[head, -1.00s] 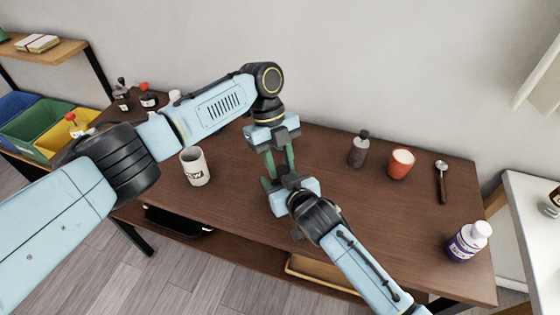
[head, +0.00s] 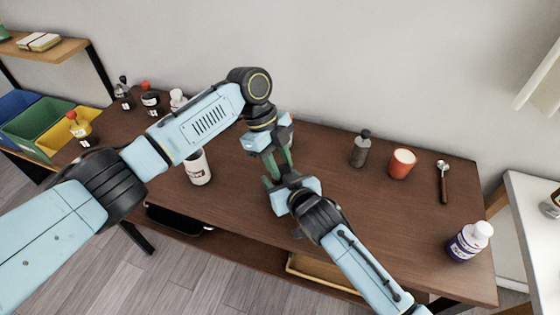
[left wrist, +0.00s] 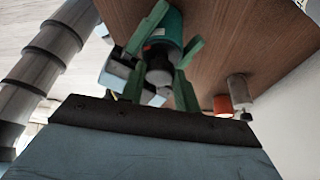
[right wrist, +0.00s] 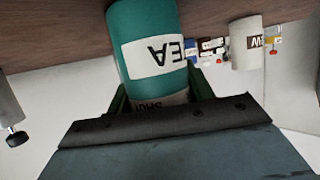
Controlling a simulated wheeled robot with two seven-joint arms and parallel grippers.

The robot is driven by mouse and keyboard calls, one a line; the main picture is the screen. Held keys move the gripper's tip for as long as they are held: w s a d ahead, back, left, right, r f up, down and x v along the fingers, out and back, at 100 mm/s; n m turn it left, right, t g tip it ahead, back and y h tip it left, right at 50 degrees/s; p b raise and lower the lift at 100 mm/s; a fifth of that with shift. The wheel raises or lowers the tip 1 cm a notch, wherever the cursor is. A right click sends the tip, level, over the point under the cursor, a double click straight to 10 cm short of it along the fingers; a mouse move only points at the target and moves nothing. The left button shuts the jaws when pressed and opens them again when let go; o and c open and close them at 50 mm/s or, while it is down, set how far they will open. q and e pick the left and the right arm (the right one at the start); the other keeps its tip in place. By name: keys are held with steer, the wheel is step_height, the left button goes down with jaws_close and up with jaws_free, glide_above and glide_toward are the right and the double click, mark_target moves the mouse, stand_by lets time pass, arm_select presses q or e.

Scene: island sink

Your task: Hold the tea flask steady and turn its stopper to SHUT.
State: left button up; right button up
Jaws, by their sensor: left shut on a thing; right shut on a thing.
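The tea flask (right wrist: 150,35) is teal with a white label reading TEA, upside down in the right wrist view. A band with the letters SHUT (right wrist: 160,108) shows near its stopper end. In the left wrist view the flask (left wrist: 160,30) has a dark stopper (left wrist: 158,72) between green fingers. My left gripper (head: 284,160) is shut on the stopper from above. My right gripper (head: 276,180) is shut on the flask from the near side. In the head view the arms and grippers hide the flask. The stopper's exact setting cannot be read.
Several small bottles stand at the back left. The table's right-centre is clear.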

arm_select(q)
steer(key=o, duration=1)
steer(key=v, duration=1.2)
steer(key=shift+d, duration=0.1)
